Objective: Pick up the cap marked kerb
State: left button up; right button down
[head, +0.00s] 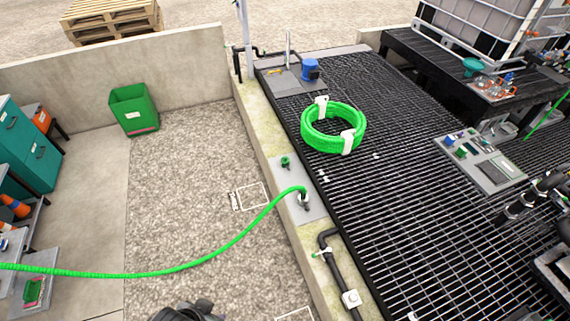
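A small green cap-like piece (285,161) stands on a grey plate on top of the concrete kerb. Any marking on it is too small to read, so I cannot tell for sure that it is the cap marked kerb. On the same plate, nearer, the end of a green hose (303,194) meets a small metal fitting. No gripper fingers show in the head view. A dark rounded part cut off at the bottom edge may be mine, but I cannot tell which arm.
A coiled green hose (311,133) with white tags lies on the black grating (400,225). A black pipe (335,262) runs along the kerb. A tray of small parts (497,174) lies at right. A green bin (134,109) stands at left. Gravel left of the kerb is mostly clear.

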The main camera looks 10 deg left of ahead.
dwell(0.4)
pick_arm(q)
jog(key=o, duration=1.1)
jog(key=shift+a, duration=0.1)
